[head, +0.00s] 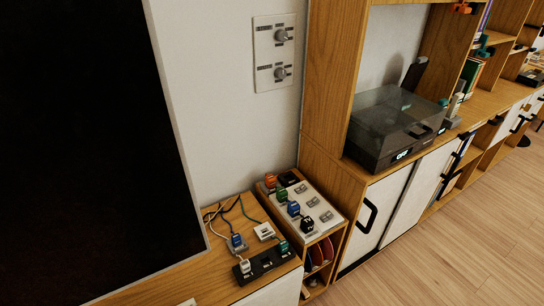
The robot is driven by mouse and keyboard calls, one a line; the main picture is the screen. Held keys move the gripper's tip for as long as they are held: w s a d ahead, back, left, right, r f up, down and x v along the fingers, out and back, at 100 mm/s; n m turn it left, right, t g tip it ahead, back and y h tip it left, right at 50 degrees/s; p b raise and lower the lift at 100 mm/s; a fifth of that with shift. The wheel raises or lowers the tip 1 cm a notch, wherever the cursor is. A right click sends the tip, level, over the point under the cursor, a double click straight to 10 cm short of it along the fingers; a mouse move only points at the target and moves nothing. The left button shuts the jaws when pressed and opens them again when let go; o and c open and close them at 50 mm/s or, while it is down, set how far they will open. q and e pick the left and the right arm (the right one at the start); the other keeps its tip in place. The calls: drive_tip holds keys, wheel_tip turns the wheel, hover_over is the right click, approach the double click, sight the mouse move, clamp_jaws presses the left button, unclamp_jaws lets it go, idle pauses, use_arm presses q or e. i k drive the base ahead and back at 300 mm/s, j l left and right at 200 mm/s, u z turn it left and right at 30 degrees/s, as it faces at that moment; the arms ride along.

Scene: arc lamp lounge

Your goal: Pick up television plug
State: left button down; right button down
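A black plug (308,225) with a small white marking, possibly "TV", stands at the near end of a row of plugs on a white-topped panel (327,198). It is probably the television plug, but the marking is too small to be sure. Orange (270,181), green (281,195) and blue (293,208) plugs stand behind it in the same row. Neither of my grippers is in view.
Left of the panel, a black power strip (264,263) with plugs and loose cables lies on the wooden cabinet top. A large dark screen (80,150) fills the left. A turntable (390,125) sits on the right cabinet. Floor (460,250) at right is clear.

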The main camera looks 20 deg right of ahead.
sight(307, 226)
drive_tip(key=z, duration=1.05)
